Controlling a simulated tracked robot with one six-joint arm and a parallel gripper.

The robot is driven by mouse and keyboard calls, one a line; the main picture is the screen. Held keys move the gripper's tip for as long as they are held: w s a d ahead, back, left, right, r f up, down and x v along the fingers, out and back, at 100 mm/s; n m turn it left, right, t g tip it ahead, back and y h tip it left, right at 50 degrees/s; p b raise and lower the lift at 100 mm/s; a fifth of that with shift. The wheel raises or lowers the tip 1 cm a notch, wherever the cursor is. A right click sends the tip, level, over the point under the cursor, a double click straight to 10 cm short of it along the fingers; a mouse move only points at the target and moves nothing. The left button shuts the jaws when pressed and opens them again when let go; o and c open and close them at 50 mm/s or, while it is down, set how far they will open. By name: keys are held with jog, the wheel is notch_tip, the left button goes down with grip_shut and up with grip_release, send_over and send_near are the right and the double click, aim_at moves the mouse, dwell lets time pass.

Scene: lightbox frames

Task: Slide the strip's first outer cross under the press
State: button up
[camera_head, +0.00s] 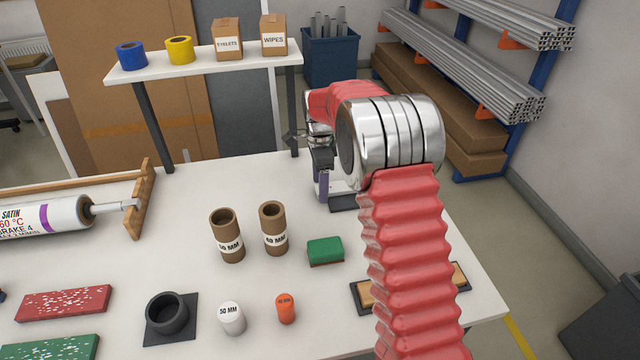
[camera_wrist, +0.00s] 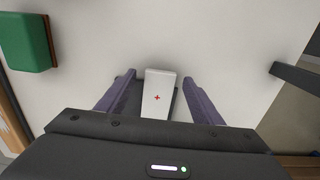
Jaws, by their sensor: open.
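A white piece with a small red cross (camera_wrist: 157,98) lies between the two purple fingers of my gripper (camera_wrist: 157,82) in the wrist view. The fingers are open, one on each side, with a gap showing on both sides. A dark part shows beside and under the white piece; I cannot tell whether it is the press. In the head view my gripper (camera_head: 323,190) is over the far right of the table, above a dark plate (camera_head: 343,203). My arm hides much of that area. Only one cross shows, and the rest of the strip cannot be made out.
A green block (camera_head: 325,250) lies nearer on the white table (camera_head: 185,255), left of my arm; it also shows in the wrist view (camera_wrist: 25,42). Two brown tubes (camera_head: 273,228) stand left of it. A dark bar (camera_wrist: 295,75) is at the right in the wrist view.

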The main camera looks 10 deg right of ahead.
notch_tip(320, 180, up, 14)
jog(key=shift+f, duration=0.15)
dwell(0.6)
dwell(0.3)
jog(key=s+f+n, duration=0.4)
jog(key=s+n, duration=0.1)
jog(key=n, duration=0.3)
jog(key=s+r+n+t, duration=0.2)
jog(key=s+r+n, duration=0.1)
jog(key=s, duration=0.8)
jog(key=s+r+n+t, duration=0.1)
jog(key=s+r+n, duration=0.1)
jog(key=s, duration=0.9)
jog(key=s+r+n+t, duration=0.2)
jog(key=s+n, duration=0.3)
jog(key=s, duration=0.6)
jog(key=shift+a+r+t, duration=0.15)
jog(key=shift+r+t, duration=0.15)
jog(key=shift+r, duration=0.55)
